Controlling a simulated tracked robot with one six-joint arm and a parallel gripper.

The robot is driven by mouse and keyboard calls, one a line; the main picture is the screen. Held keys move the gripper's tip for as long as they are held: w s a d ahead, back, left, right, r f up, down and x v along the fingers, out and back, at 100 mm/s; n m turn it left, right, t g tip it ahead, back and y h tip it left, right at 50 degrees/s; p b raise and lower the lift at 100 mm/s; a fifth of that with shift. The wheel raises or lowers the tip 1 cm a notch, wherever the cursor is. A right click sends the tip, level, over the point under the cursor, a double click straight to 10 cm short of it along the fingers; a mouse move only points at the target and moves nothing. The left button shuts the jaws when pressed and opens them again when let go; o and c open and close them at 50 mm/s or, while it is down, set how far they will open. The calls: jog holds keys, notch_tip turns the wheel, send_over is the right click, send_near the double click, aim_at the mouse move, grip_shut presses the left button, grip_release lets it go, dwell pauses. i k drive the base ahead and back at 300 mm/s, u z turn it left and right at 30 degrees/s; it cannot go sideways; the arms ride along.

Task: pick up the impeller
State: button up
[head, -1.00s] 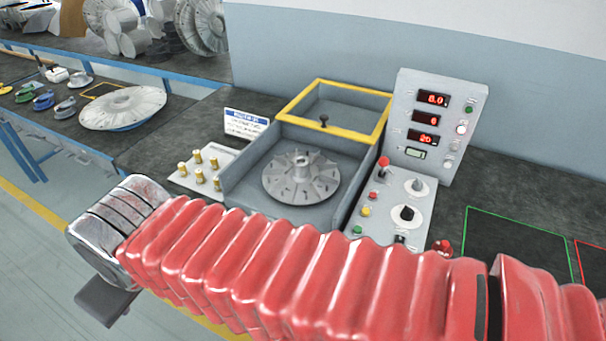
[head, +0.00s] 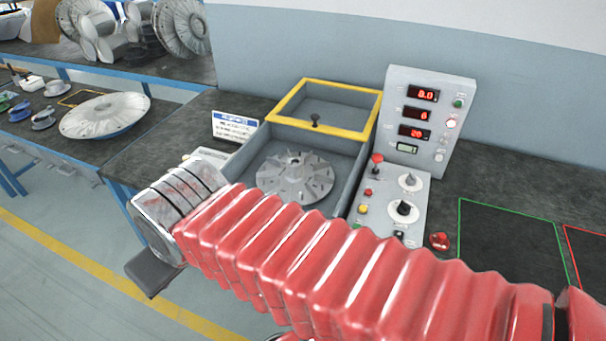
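The impeller (head: 296,178) is a grey finned disc with a raised hub. It lies in the grey open box (head: 345,150) on the bench, and its lower edge is close to my arm in the picture. My arm's red ribbed sleeve crosses the foreground and hides the front of the box. My gripper (head: 153,272) seems to be at the silver arm end, left of and in front of the box. Only a dark grey piece shows there, apart from the impeller. Its fingers cannot be made out, nor anything held.
The box's yellow-framed lid (head: 317,127) stands raised. A control panel (head: 428,120) with red displays and a knob console (head: 395,195) stand right of the box. A sign (head: 235,127) stands to the left. Green (head: 510,235) and red outlined areas at right look empty. A large pale disc (head: 104,115) lies on the left bench.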

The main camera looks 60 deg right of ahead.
aim_at(295, 169)
jog(key=u, duration=0.05)
jog(key=i, duration=1)
jog(key=z, duration=0.05)
